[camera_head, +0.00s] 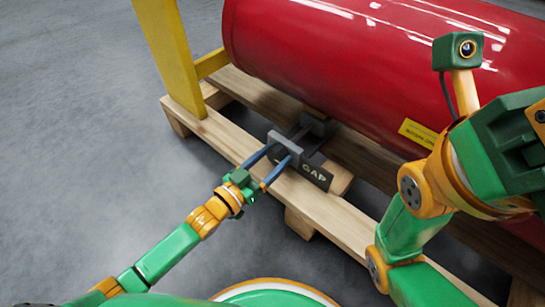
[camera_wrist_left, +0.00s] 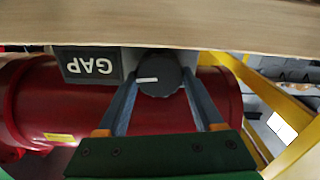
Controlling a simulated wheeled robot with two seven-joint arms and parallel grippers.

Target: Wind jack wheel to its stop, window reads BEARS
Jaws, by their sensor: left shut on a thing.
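The jack wheel (camera_wrist_left: 160,80) is a dark round knob with a white mark that points left in the left wrist view. My left gripper (camera_head: 281,154) is shut on it, one blue-grey finger on each side.
A red cylinder (camera_head: 330,55) with a yellow label lies above the wooden pallet (camera_head: 225,137). A yellow post (camera_head: 167,50) rises at the pallet's left end. The grey floor (camera_head: 90,150) at left is clear around my left arm.

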